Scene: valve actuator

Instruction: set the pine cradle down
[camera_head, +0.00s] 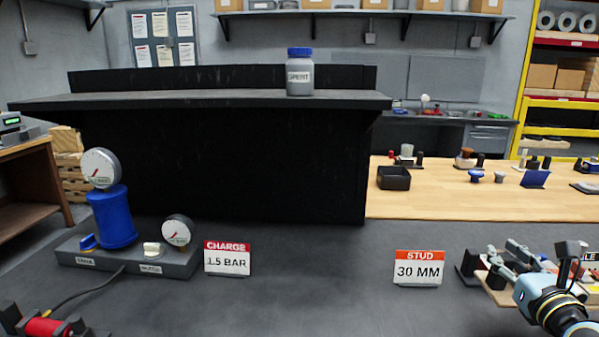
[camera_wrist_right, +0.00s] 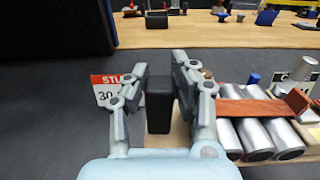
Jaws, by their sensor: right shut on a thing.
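A pale wooden piece, which looks like the pine cradle (camera_head: 497,291), is at the right of the head view, largely hidden by my right gripper (camera_head: 486,263). In the right wrist view, my right gripper's (camera_wrist_right: 159,78) two grey fingers are closed on either side of an upright black block (camera_wrist_right: 158,103). Pale wood (camera_wrist_right: 180,132) shows just behind and below that block; it appears to be one piece with it. I cannot tell whether the cradle touches the bench.
Silver cylinders (camera_wrist_right: 254,138) under a red-brown bar (camera_wrist_right: 250,108) lie close right of the gripper. A "STUD 30 MM" sign (camera_head: 419,268) stands to its left. A gauge stand with blue cylinder (camera_head: 113,217) and a "CHARGE" sign (camera_head: 227,258) stand left. The middle bench is clear.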

